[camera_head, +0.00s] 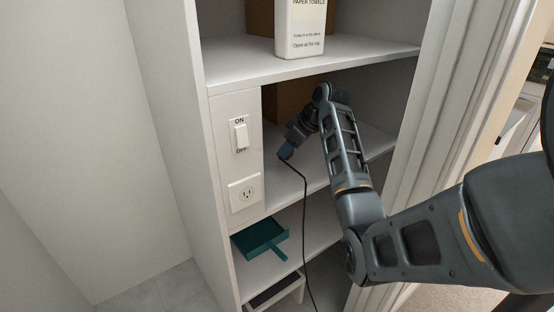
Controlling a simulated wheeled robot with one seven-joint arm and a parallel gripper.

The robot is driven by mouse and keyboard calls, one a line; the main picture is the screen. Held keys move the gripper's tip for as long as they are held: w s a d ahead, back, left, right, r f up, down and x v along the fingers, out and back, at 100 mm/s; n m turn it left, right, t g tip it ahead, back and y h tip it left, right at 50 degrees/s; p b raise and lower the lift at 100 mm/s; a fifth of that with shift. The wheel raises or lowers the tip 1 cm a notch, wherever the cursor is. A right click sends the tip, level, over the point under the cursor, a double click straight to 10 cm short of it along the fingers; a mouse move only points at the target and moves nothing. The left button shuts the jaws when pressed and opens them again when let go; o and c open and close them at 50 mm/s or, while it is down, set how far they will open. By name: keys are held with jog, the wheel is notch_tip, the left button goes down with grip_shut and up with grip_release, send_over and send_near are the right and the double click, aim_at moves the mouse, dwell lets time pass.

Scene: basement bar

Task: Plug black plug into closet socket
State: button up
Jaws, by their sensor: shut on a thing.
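The closet socket (246,194) is a white wall plate with one outlet, on the white panel at the left of the shelves. It sits below a light switch. My gripper (287,150) is in the shelf space to the right of the switch, pointing down and left, above and right of the socket and apart from it. It is shut on the black plug, which is mostly hidden by the fingers. The plug's black cord (304,205) runs from the fingertips down past the shelves. The prongs cannot be made out.
The switch (240,134) is marked ON and OFF. A paper towel pack (300,28) stands on the shelf above. A teal dustpan (261,238) lies on a lower shelf. The door frame (448,120) is close on the right. The space left of the closet is clear.

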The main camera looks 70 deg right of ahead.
jog(key=s+d+b, duration=0.2)
jog(key=s+d, duration=0.5)
jog(key=d, duration=0.5)
jog(key=shift+s+d, duration=0.3)
jog(key=shift+s, duration=0.05)
jog(key=shift+a, duration=0.1)
